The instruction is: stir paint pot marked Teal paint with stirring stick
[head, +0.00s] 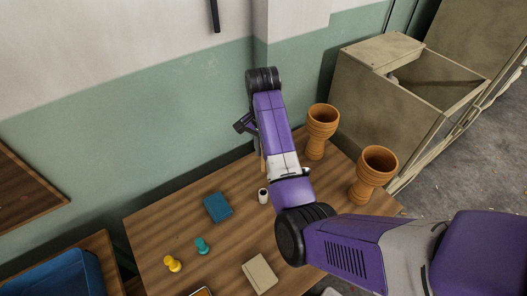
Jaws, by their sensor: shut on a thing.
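A small white pot (263,197) with a dark top stands on the wooden table, just left of my forearm. Any marking on it is too small to read, so I cannot tell whether it says Teal paint. My gripper (258,146) hangs beyond the pot, partly hidden behind my purple forearm. It is shut on a thin brown stick (263,164) that points down. The stick's lower end looks a little beyond the pot and apart from it.
Two orange goblet drums (320,128) (374,172) stand right of my forearm. A blue book-like block (217,207), a teal pawn-shaped piece (202,246), a yellow one (172,263) and a beige notebook (260,273) lie to the left and front. The wall (150,130) rises behind.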

